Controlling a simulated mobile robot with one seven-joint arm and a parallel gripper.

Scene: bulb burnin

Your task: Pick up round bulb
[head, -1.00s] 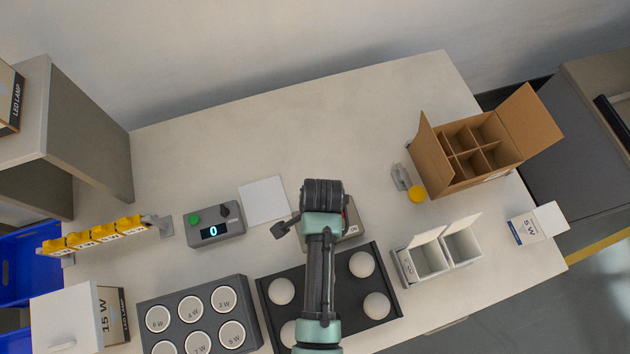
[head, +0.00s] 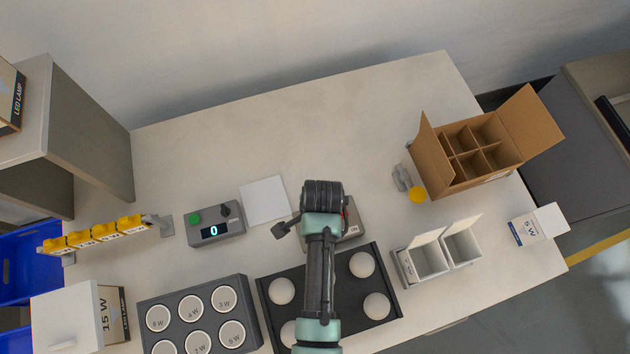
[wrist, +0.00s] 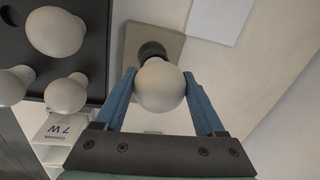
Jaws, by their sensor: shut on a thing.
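A round white bulb (wrist: 160,88) sits between the two blue fingers of my gripper (wrist: 160,76) in the wrist view. The fingers touch it on both sides and are shut on it. Its dark base points at a beige-grey box (wrist: 150,45), which also shows beside my arm in the head view (head: 350,222). I cannot tell whether the base is seated in the box or apart from it. In the head view my arm hides the held bulb and the fingertips.
A black tray (head: 335,325) with several white bulbs (head: 362,264) lies by my arm. A grey block with numbered round places (head: 243,300) and a display unit (head: 216,234) stand left. A divided carton (head: 430,160) and white boxes (head: 430,262) stand right. The back table is clear.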

